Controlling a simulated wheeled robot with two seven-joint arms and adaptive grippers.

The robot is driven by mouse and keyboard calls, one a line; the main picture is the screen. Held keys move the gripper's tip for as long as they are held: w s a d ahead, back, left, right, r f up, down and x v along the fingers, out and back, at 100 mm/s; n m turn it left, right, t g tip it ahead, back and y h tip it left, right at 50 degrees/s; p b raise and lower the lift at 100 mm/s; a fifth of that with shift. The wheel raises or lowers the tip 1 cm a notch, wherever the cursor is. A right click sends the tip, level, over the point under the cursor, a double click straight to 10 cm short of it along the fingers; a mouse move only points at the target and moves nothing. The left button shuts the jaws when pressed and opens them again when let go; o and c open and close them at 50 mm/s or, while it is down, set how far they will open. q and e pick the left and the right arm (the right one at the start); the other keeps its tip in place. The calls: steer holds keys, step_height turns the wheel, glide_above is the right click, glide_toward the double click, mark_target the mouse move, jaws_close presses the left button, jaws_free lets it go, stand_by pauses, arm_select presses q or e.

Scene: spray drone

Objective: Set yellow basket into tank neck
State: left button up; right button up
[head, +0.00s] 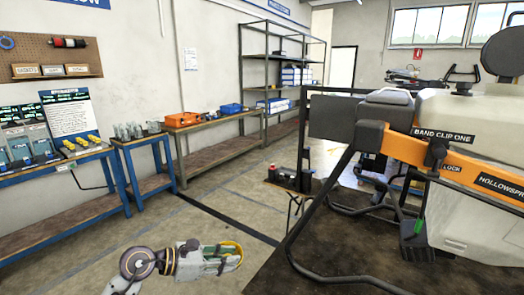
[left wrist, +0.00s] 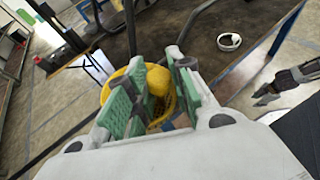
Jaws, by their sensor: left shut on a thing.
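My left gripper (head: 232,257) is low in the head view, over the floor and left of the dark table. It is shut on the yellow basket (head: 239,262), whose rim shows at the fingertips. In the left wrist view the basket (left wrist: 165,82) sits between the green finger pads (left wrist: 153,95), which hide part of it. The pale tank (head: 460,215) of the drone stands at the right of the head view, apart from the gripper. A dark round part (head: 505,50) rises above it; the neck opening is not clearly visible. My right gripper (left wrist: 262,95) shows small in the left wrist view.
The drone's black legs and orange arm (head: 400,145) stand on the dark table (head: 270,278). A white ring-shaped thing (left wrist: 229,41) lies on the table. Workbenches (head: 140,142) and a shelf rack (head: 268,70) line the wall. The floor between is clear.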

arm_select(q)
steer(key=s+a+r+n+t+p, duration=0.1)
steer(key=s+a+p, duration=0.1)
steer(key=a, duration=0.4)
steer(key=s+a+r+n+y+p, duration=0.1)
steer(key=s+a+p, duration=0.1)
steer(key=a, duration=0.3)
steer(key=shift+a+r+t+p, duration=0.3)
steer(key=shift+a+t+p, duration=0.1)
steer(key=shift+p, duration=0.1)
arm_select(e)
steer(key=s+d+f, duration=0.1)
steer(key=s+d, duration=0.1)
steer(key=s, duration=0.4)
steer(key=s+d+f, duration=0.1)
steer(key=s+d, duration=0.2)
steer(key=s, duration=0.4)
steer(key=shift+f+g, duration=0.3)
steer(key=shift+f, duration=0.1)
arm_select(q)
steer(key=shift+s, duration=0.1)
steer(key=shift+r, duration=0.15)
